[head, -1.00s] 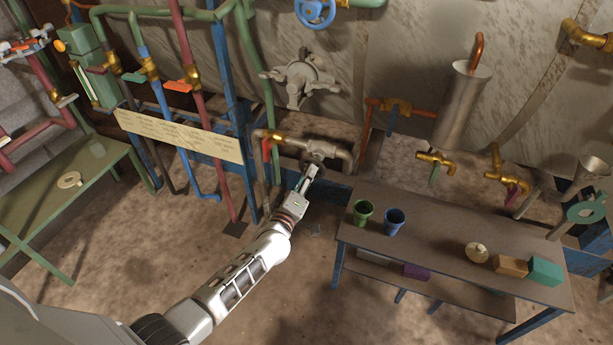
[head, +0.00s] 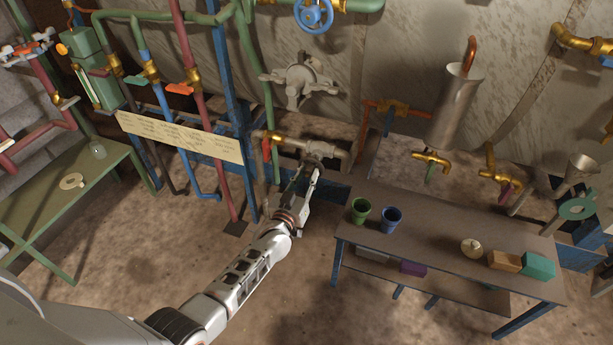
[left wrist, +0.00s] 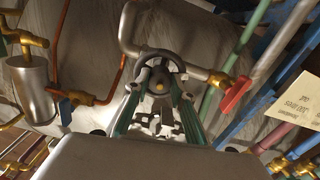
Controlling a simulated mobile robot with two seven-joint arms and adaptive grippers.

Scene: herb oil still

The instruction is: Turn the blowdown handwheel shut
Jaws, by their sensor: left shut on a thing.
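The blowdown handwheel (left wrist: 151,58) is a dark ring with a brass-coloured centre, on a bent grey pipe in the left wrist view. In the head view the wheel (head: 313,160) is small and partly hidden by my left gripper (head: 309,180). The left gripper (left wrist: 160,98) is shut on the handwheel, with its green-sided fingers at either side of the ring's near part. My right gripper is in neither view.
A red lever valve (head: 266,149) sits on the same pipe run, left of the wheel. A brown-topped bench (head: 430,235) with cups and blocks stands to the right. Blue post (head: 228,100) and pipes rise on the left. The floor around my arm is open.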

